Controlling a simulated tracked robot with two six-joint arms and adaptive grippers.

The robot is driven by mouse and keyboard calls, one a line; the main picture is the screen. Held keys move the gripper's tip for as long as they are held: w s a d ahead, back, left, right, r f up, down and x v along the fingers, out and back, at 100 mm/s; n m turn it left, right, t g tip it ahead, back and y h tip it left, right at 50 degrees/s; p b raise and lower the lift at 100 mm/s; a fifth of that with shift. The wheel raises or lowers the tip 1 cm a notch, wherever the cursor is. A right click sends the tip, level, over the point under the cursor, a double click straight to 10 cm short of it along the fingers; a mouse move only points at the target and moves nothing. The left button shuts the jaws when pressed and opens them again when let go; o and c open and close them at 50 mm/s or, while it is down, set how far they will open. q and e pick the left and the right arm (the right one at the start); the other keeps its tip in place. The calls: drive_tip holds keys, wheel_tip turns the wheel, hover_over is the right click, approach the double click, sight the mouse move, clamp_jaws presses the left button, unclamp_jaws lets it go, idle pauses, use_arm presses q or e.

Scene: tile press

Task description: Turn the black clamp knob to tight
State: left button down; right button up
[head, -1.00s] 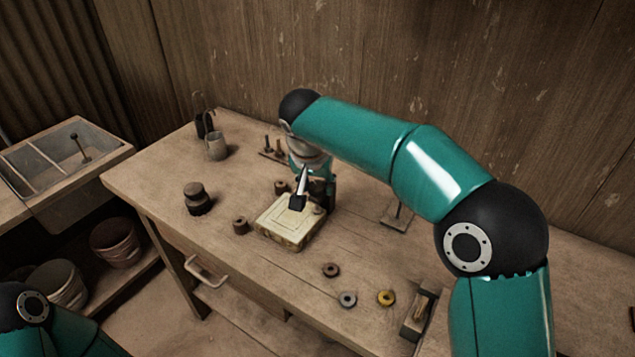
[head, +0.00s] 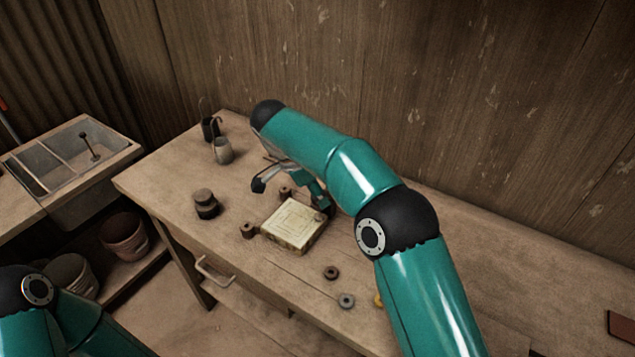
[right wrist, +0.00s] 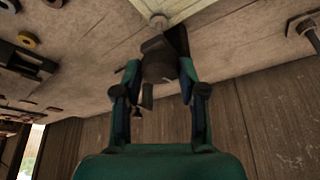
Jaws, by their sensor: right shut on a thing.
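My right gripper (head: 288,190) is behind the block's far side, tilted. In the right wrist view my right gripper (right wrist: 158,74) is shut on the dark clamp knob (right wrist: 158,58), which sits between the two fingers. A thin shaft (right wrist: 158,22) runs from the knob toward the pale block edge (right wrist: 190,8). In the head view I cannot make out the knob; its turn position cannot be read. My left gripper is out of view.
A dark stacked pot (head: 206,204) and a metal mug (head: 222,151) stand left of the block. A dark ring (head: 331,272) and a grey ring (head: 346,300) lie in front. A divided bin (head: 75,160) is at far left. The wooden wall is close behind the bench.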

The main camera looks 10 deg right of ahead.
drive_tip(key=shift+w+m+g+p, duration=0.15)
drive_tip(key=shift+m+g+p, duration=0.25)
drive_tip(key=shift+m+p, duration=0.75)
drive_tip(key=o, duration=1.1)
drive_tip(key=shift+f, duration=0.1)
